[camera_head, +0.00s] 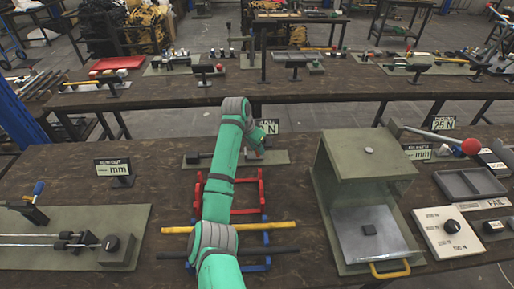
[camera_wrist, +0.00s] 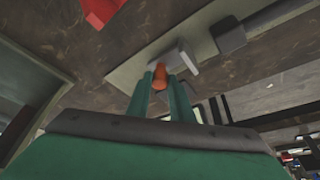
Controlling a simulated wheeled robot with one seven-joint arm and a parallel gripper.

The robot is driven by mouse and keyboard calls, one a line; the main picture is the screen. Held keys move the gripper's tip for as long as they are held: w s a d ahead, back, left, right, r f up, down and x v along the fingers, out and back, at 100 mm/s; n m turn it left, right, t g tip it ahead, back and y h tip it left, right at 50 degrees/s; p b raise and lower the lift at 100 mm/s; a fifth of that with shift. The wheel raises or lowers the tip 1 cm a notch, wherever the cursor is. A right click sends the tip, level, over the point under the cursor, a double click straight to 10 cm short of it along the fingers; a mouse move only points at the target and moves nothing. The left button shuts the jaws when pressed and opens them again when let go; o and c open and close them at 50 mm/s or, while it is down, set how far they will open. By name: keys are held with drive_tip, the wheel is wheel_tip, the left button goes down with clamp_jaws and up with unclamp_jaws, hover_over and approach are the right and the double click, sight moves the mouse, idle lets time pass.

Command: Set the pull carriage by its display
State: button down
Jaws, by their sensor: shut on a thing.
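My gripper (camera_head: 256,152) is over a narrow grey-green plate at the middle of the near table. In the wrist view its two green fingers (camera_wrist: 165,95) are shut on a small orange knob (camera_wrist: 160,76), next to a pale block on the plate (camera_wrist: 125,72). A grey bar with a block (camera_wrist: 232,38) runs along the plate beyond. In the head view a dark fitting (camera_head: 199,157) lies at the plate's left end. A display (camera_head: 270,126) stands behind the plate; my arm hides part of it, and an N shows but the number is not readable.
A red and blue rack with rods (camera_head: 270,224) stands in front, partly under my arm. A grey-green press housing (camera_head: 365,155) is to the right. A left display (camera_head: 113,166) reads in mm; a right one (camera_head: 443,123) reads 25 N. Table between left display and plate is clear.

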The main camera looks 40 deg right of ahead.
drive_tip(key=c, duration=1.6)
unclamp_jaws()
drive_tip(key=v, duration=1.1)
drive_tip(key=shift+a, duration=0.15)
